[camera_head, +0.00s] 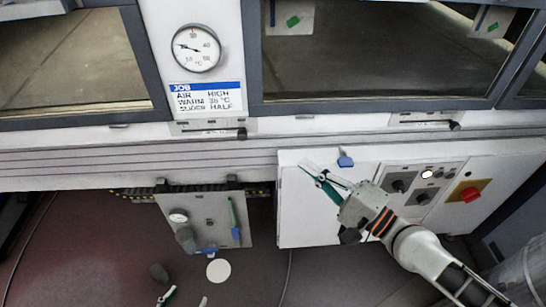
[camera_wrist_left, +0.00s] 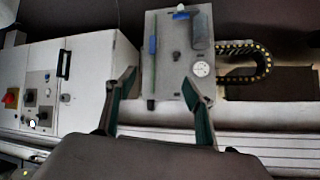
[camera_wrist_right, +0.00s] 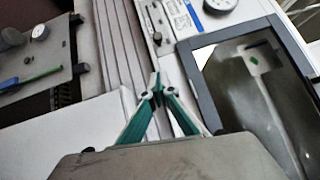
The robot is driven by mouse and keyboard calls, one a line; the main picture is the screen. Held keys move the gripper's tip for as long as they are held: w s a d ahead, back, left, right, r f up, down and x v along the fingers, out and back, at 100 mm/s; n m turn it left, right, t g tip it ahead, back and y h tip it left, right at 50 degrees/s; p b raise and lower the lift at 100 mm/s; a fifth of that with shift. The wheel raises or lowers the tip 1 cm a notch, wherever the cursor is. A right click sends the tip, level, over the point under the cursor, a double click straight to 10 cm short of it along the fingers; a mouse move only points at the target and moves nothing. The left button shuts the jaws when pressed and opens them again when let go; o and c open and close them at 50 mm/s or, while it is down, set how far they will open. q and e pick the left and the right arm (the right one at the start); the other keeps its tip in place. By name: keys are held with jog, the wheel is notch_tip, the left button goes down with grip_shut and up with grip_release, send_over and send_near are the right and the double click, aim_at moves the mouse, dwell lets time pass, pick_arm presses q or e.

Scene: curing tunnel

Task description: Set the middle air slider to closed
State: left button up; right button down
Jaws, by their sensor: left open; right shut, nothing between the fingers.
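Two air sliders show in the head view on the white sill below the windows: one (camera_head: 212,128) below the job card, its black knob (camera_head: 241,134) at the right end, and another (camera_head: 422,120) further right, its black knob (camera_head: 454,126) also at the right end. I cannot tell from this view alone which is the middle one. My right gripper (camera_head: 309,168) is shut and empty, below and between them. In the right wrist view its tips (camera_wrist_right: 157,88) are apart from a slider knob (camera_wrist_right: 157,37). My left gripper (camera_head: 184,300) is open and empty at the bottom; its fingers show in the left wrist view (camera_wrist_left: 160,78).
A round thermometer (camera_head: 194,48) sits above the job card (camera_head: 207,97).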

jog(key=p, duration=0.4)
send_near(244, 129)
jog(key=x, duration=0.4)
jog(key=shift+w+f, duration=0.1)
jog(key=shift+w, duration=0.05)
pick_arm(q)
jog(key=r, duration=0.3)
jog(key=shift+d+r, duration=0.1)
jog(key=shift+d, duration=0.3)
pick_arm(e)
jog(key=shift+a+f, duration=0.1)
jog(key=shift+a, duration=0.1)
